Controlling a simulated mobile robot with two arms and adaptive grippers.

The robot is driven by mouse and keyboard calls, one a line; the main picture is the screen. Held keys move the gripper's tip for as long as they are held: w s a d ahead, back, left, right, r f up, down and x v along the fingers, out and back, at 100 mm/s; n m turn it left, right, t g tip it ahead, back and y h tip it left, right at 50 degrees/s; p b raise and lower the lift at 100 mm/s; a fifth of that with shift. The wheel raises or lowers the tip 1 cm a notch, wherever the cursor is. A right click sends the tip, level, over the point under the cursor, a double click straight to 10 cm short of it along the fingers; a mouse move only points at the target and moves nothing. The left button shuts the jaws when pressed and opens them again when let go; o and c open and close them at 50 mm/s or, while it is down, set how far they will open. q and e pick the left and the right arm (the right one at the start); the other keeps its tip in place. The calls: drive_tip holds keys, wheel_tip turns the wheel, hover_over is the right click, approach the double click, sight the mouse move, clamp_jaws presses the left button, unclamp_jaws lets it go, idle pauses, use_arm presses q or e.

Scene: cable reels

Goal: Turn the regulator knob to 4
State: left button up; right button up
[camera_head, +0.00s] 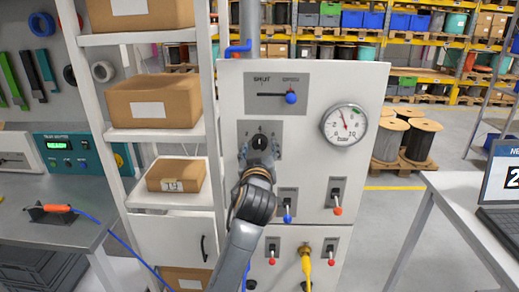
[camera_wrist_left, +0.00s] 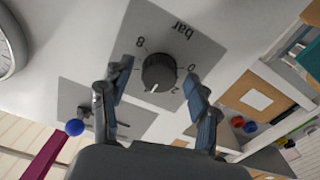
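The regulator knob (camera_wrist_left: 159,72) is dark and round, on a grey plate marked "bar" (camera_wrist_left: 185,28). Its white pointer is on the side past the 2, away from the 0; no numeral is readable at its tip. In the head view the knob (camera_head: 260,142) is partly covered by my left gripper (camera_head: 259,160), directly in front of it. In the wrist view the left fingers (camera_wrist_left: 158,88) are spread on both sides of the knob, with visible gaps. A round gauge (camera_head: 344,124) on the panel has its red needle slightly left of straight up. My right gripper is not in view.
Above the knob is a slider with a blue ball (camera_head: 291,98). A shelf with boxes (camera_head: 153,100) stands left, a laptop table (camera_head: 455,200) right.

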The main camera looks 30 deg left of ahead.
use_arm(q)
drive_tip(key=shift+s+d, duration=0.1)
drive_tip(key=v, duration=1.1)
drive_tip(key=shift+s+d, duration=0.25)
drive_tip(key=shift+s, duration=0.1)
drive_tip(key=shift+f, duration=0.15)
